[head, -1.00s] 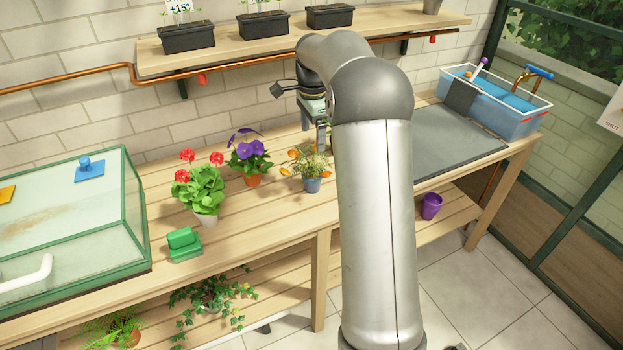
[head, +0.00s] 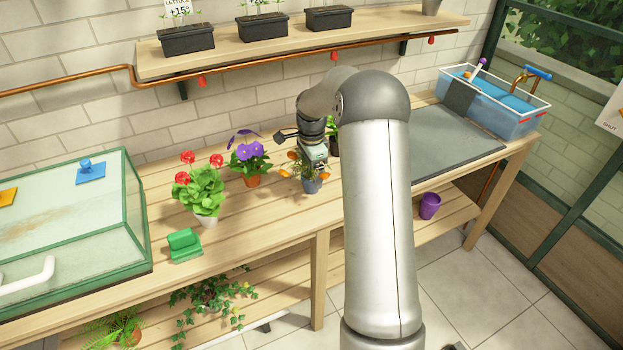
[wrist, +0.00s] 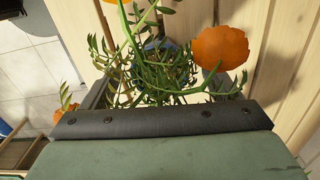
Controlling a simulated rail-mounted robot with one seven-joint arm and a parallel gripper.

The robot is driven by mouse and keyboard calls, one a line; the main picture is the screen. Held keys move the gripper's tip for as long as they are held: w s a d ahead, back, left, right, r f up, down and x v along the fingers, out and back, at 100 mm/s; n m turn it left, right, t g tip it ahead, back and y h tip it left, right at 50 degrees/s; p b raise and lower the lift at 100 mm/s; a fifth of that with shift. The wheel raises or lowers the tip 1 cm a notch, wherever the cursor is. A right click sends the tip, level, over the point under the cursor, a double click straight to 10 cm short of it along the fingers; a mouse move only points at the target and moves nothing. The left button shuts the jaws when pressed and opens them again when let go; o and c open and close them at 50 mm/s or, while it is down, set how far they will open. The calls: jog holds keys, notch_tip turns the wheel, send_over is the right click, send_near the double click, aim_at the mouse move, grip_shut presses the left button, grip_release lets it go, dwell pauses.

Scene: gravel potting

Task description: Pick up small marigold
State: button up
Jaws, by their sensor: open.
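The small marigold (head: 311,185) stands upright on the bench in a small blue-grey pot, with orange blooms and thin green leaves. In the head view my gripper (head: 312,168) is right over the plant and hides part of it. In the wrist view the marigold's foliage (wrist: 160,75) fills the space in front of my gripper (wrist: 160,92), with an orange bloom (wrist: 219,49) to the right and the pot's blue rim behind the leaves. My gripper is open, with its fingers on both sides of the plant and partly hidden by leaves.
A purple-flowered plant (head: 250,155) in a terracotta pot and a red-flowered plant (head: 203,190) in a white pot stand to the left. A green plant (head: 333,140) is behind my arm. A green block-like item (head: 184,245) sits near the front edge. A grey mat (head: 450,145) lies right.

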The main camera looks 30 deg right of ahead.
jog(key=c, duration=1.2)
jog(key=shift+r, duration=0.1)
